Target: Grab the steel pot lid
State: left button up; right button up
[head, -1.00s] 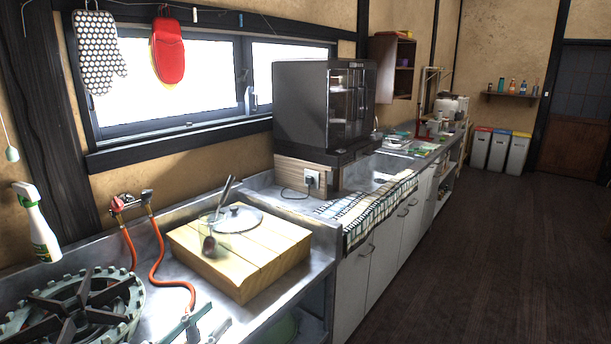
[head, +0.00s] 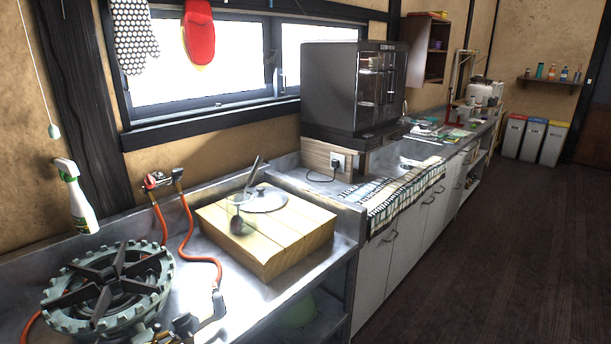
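The steel pot lid (head: 268,201) lies flat on a light wooden box or board (head: 288,241) on the steel counter, a little left of the middle of the head view. It is round and shiny, with a small dark knob on top. A clear glass with a ladle-like utensil (head: 237,224) stands just in front of it on the left and hides part of its left edge. Neither of my grippers shows in this view.
A gas burner (head: 108,290) with an orange hose (head: 190,235) is at the left. A spray bottle (head: 76,197) hangs or stands by the wall. A dark cabinet appliance (head: 330,90) stands behind right. The floor (head: 470,270) at right is clear.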

aim_at(266, 197)
jog(key=i+l, duration=0.25)
jog(key=i+l+u, duration=0.15)
jog(key=l, duration=0.35)
jog(key=i+l, duration=0.25)
jog(key=i+l+u, duration=0.15)
jog(key=l, duration=0.35)
jog(key=i+l, duration=0.25)
jog(key=l, duration=0.2)
jog(key=i+l+u, duration=0.15)
jog(key=l, duration=0.25)
jog(key=i+l, duration=0.2)
jog(key=l, duration=0.25)
jog(key=i+l+u, duration=0.15)
jog(key=l, duration=0.25)
